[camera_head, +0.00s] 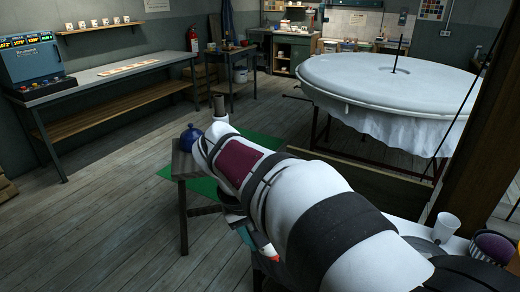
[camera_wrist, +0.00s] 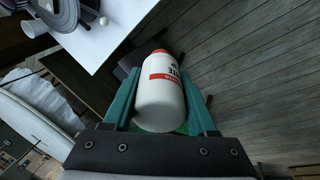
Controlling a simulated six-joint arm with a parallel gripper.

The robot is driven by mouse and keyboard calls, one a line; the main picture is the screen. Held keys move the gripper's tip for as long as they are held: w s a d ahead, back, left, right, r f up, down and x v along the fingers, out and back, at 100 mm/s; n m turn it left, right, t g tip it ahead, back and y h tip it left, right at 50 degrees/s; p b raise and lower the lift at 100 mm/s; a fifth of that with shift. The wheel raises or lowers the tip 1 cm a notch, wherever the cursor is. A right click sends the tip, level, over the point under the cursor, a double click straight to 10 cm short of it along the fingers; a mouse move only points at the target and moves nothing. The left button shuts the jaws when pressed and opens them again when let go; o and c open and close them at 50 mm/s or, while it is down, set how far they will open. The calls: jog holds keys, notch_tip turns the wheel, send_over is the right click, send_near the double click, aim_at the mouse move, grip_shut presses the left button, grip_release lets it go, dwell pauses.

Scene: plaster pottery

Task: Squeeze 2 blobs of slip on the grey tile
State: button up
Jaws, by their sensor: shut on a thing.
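In the wrist view, a white squeeze bottle (camera_wrist: 160,100) with a red cap and a red-banded label sits between the teal fingers of my gripper (camera_wrist: 160,78). The gripper is shut on the bottle's sides, with the cap pointing away from the wrist. In the head view, my gripper (camera_head: 256,238) is below my arm and mostly hidden by it; part of the bottle (camera_head: 265,244) shows with its orange-red tip pointing down and right. I cannot make out the grey tile or any slip blobs in either view.
The wrist view shows the worktop (camera_wrist: 108,45) at upper left. A small wooden stand (camera_head: 183,165) is left of my arm. Open floor (camera_head: 110,220) lies left.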

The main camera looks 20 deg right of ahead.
jog(key=w+d+f, duration=0.1)
jog(key=d+f, duration=0.1)
jog(key=d, duration=0.9)
jog(key=d+f, duration=0.2)
jog(key=d, duration=0.9)
jog(key=shift+h, duration=0.7)
jog(key=shift+s+d+f, duration=0.95)
jog(key=shift+s+d, duration=0.35)
jog(key=shift+d, duration=1.35)
jog(key=shift+s+d+f, duration=0.9)
jog(key=shift+s+d, duration=0.45)
jog(key=shift+d, duration=1.3)
jog(key=shift+s+d+f, duration=0.95)
jog(key=shift+s+d, duration=0.35)
jog(key=shift+d, duration=1.35)
jog(key=shift+o, duration=1.1)
grip_shut()
